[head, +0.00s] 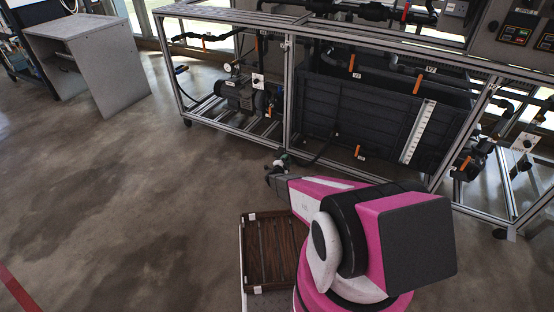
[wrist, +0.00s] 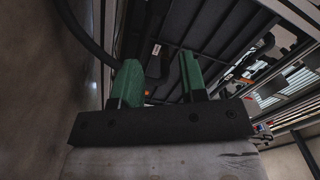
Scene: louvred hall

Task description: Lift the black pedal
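My gripper (head: 279,161) is at the end of my pink and white arm, low in front of the metal-framed rig in the head view. In the wrist view its two green fingers (wrist: 156,80) stand apart, with nothing seen held between them. A dark form (wrist: 155,66) with a small pale tag above it shows beyond the gap between the fingers. It may be the black pedal, but it is too dark to be sure. I cannot make out the pedal in the head view; the arm and gripper may hide it.
The rig's aluminium frame (head: 289,95) and its black slatted tank (head: 375,112) stand just beyond my gripper. A dark brown slatted tray (head: 269,250) is beside my arm. A grey cabinet (head: 90,62) stands at the upper left. The concrete floor at left is clear.

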